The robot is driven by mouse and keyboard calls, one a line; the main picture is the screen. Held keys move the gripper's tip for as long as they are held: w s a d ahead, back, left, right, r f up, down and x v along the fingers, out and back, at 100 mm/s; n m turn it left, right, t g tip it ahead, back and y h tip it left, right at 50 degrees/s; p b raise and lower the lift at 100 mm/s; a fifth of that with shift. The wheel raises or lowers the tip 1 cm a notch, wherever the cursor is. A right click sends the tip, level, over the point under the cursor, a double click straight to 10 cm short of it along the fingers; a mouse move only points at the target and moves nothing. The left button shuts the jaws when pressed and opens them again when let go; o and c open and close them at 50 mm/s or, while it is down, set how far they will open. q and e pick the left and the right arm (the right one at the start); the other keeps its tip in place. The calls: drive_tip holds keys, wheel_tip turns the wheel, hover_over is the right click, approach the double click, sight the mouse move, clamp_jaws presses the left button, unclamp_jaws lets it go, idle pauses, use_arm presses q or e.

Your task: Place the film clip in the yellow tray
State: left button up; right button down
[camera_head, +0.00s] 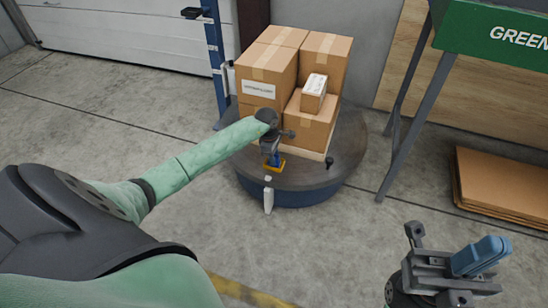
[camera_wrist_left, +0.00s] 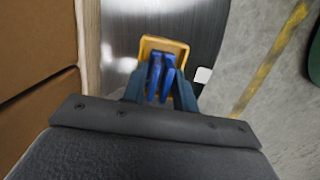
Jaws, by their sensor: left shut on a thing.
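The yellow tray (camera_head: 281,168) is small and sits on the dark round platform near its front edge. It also shows in the left wrist view (camera_wrist_left: 178,46), just beyond the fingertips. My left gripper (camera_head: 271,158) is right at the tray, pointing down. It is shut on the blue film clip (camera_wrist_left: 160,80), which shows between the fingers in the left wrist view. The clip overlaps the tray there; I cannot tell whether it touches the tray floor. My right gripper (camera_head: 484,254) is at the lower right, far from the tray, with its blue fingers together and nothing visible between them.
The round platform (camera_head: 345,165) carries a pallet of stacked cardboard boxes (camera_head: 268,75) just behind my left gripper. A white piece (camera_head: 268,200) is at the platform's front. A green-topped frame (camera_head: 490,30) and flat cardboard (camera_head: 505,180) are at right. Front floor is clear.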

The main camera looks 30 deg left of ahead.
use_arm(q)
drive_tip(key=shift+f, duration=0.3)
